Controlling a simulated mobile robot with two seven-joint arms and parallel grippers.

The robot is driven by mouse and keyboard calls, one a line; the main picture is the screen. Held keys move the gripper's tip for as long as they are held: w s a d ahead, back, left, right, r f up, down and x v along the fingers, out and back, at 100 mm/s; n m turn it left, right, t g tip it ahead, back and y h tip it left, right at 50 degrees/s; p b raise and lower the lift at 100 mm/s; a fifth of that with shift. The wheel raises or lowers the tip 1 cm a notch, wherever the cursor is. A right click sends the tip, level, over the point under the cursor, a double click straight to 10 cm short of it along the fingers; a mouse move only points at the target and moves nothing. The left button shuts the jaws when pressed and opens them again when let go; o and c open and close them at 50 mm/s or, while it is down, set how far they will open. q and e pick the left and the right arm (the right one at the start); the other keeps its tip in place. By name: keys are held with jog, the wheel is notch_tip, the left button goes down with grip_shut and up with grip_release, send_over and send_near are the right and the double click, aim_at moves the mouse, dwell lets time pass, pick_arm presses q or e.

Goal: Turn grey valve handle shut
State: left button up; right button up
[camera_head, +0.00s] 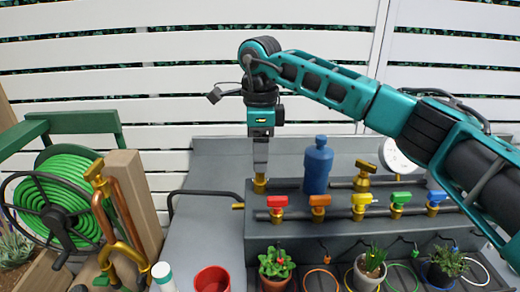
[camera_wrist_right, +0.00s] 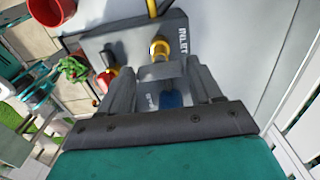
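The grey valve handle (camera_wrist_right: 163,70) shows in the right wrist view as a short grey bar beside a brass fitting (camera_wrist_right: 159,48) on the block marked INLET. My right gripper (camera_head: 260,172) points straight down over that brass valve (camera_head: 260,184) in the head view and hides most of the handle there. In the right wrist view the two fingers of my right gripper (camera_wrist_right: 162,78) stand apart, one on each side of the grey handle. Whether they touch it is not clear. My left gripper is not in view.
A blue bottle-shaped canister (camera_head: 317,166) stands close right of the gripper. A row of coloured valves, starting with a red handle (camera_head: 277,201), lies in front. A gauge (camera_head: 397,155) is behind right. A red pot (camera_head: 211,280) and a green hose reel (camera_head: 62,200) are left.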

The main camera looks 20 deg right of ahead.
jog(key=c, duration=0.7)
jog(key=shift+r+m, duration=0.1)
jog(key=shift+m, duration=0.3)
jog(key=m+p, duration=0.1)
jog(key=m, duration=0.1)
jog(key=shift+m, duration=0.4)
jog(key=m+p, duration=0.1)
jog(key=m, duration=0.4)
jog(key=shift+p, duration=0.35)
jog(key=m+p, duration=0.1)
jog(key=m, duration=0.4)
jog(key=shift+m, duration=2.2)
jog(key=shift+w+p, duration=0.1)
jog(key=shift+p, duration=0.2)
